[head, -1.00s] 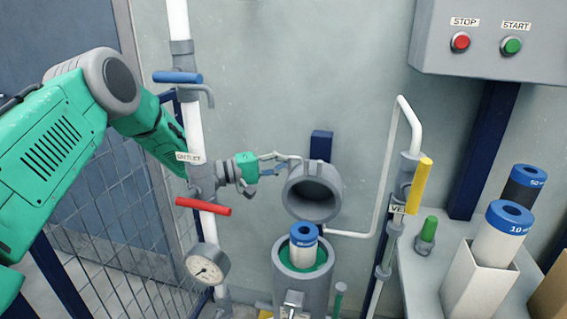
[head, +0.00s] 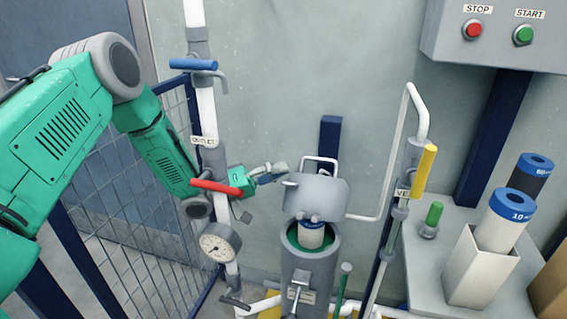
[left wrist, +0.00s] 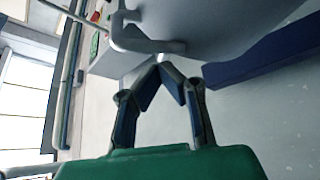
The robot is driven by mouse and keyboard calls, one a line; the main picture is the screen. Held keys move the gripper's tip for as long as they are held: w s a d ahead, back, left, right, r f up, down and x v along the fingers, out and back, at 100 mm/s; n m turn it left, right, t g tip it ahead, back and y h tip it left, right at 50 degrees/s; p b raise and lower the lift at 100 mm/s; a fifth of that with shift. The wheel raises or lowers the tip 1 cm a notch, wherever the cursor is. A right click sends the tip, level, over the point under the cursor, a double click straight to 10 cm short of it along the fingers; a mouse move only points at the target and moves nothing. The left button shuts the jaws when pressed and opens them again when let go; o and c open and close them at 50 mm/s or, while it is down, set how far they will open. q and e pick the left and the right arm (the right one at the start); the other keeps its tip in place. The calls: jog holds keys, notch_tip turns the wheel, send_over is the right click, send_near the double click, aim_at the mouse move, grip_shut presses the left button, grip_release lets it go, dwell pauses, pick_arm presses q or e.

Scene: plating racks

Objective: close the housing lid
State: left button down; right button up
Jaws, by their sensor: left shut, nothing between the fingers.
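The grey housing lid (head: 314,194) is tilted above the housing (head: 310,268), partly swung down, with its wire handle (head: 320,162) on the far upper side. The housing is an upright grey cylinder with a green rim inside. A white filter cartridge (head: 311,234) stands in it, its top partly hidden by the lid. My left gripper (head: 282,167) is shut and empty, just left of the lid's upper edge, behind it. In the left wrist view the shut fingers (left wrist: 161,62) meet near the grey lid (left wrist: 150,42); contact is unclear. My right gripper is out of view.
An outlet pipe (head: 208,110) with blue (head: 193,64) and red (head: 216,188) handles and a gauge (head: 220,242) stands left, close to my forearm. A vent pipe with a yellow handle (head: 424,172) is at right. A bench holds cartridges (head: 508,214).

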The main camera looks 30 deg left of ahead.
pick_arm(q)
jog(key=shift+s+f+m+h, duration=0.25)
jog(key=shift+s+m+h, duration=0.05)
jog(key=shift+s+m, duration=0.2)
jog(key=shift+d, duration=0.1)
dwell(0.3)
